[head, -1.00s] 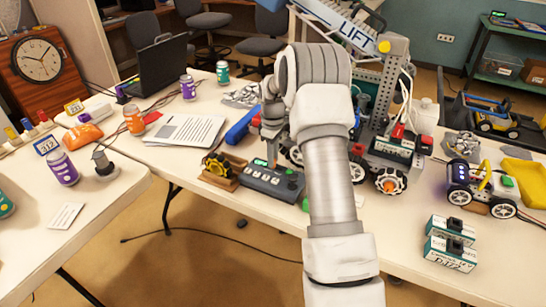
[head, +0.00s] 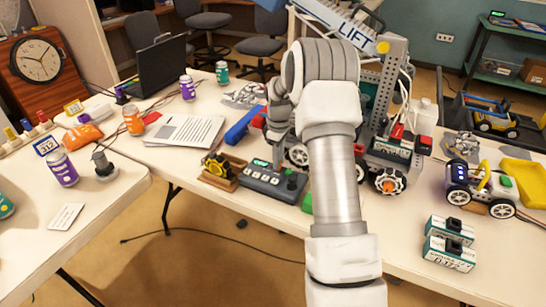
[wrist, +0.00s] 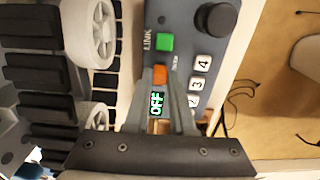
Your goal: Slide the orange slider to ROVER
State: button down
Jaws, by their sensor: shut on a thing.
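The dark grey control box (head: 268,182) lies near the front edge of the table. In the wrist view its panel (wrist: 203,45) shows a green square (wrist: 165,42) beside the word LINK, white number keys (wrist: 197,85) and a display (wrist: 156,104) reading OFF. The orange slider (wrist: 160,76) is between the tips of my gripper (wrist: 162,74), which is shut on it. In the head view my gripper (head: 277,160) is low over the far side of the box and the slider is hidden. I cannot read a ROVER label.
A wheeled robot (head: 385,150) stands close right of my gripper; its white wheel (wrist: 88,30) shows in the wrist view. A small yellow-and-black part (head: 217,165) on a wooden stand is left of the box. A blue bar (head: 243,125) lies behind.

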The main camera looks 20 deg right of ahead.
jog(key=shift+s+d, duration=0.2)
jog(key=shift+s, duration=0.05)
jog(key=c, duration=0.8)
grip_release()
jog(key=shift+o, duration=0.2)
notch_tip(320, 180, up, 18)
jog(key=p, duration=0.3)
jog(key=shift+f, duration=0.25)
